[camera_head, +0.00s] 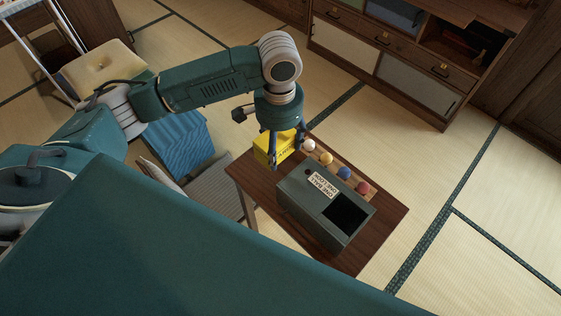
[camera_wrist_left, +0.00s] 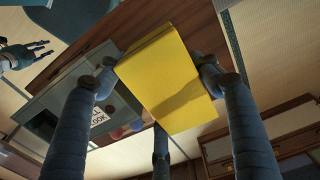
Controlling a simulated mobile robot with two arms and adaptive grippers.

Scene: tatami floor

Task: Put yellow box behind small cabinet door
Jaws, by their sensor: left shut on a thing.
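The yellow box (camera_head: 265,148) is held in my left gripper (camera_head: 285,145), whose fingers are closed on its sides above the far left part of the small wooden table. The left wrist view shows the yellow box (camera_wrist_left: 165,75) between the fingers; I cannot tell if it touches the table. A wooden cabinet (camera_head: 360,72) stands at the back right. It has a white door panel (camera_head: 345,44), a grey door panel (camera_head: 418,84), drawers, a bluish panel (camera_head: 396,12) and a dark open compartment (camera_head: 462,48). A small teal hand, likely my right gripper (camera_wrist_left: 28,54), shows in the left wrist view, too small to judge.
On the table (camera_head: 385,225) stand a grey box (camera_head: 318,210) with a dark opening and a row of several coloured balls (camera_head: 343,173). A blue-covered item (camera_head: 180,145) and a cushioned stool (camera_head: 102,68) are at left. Tatami floor between table and cabinet is clear.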

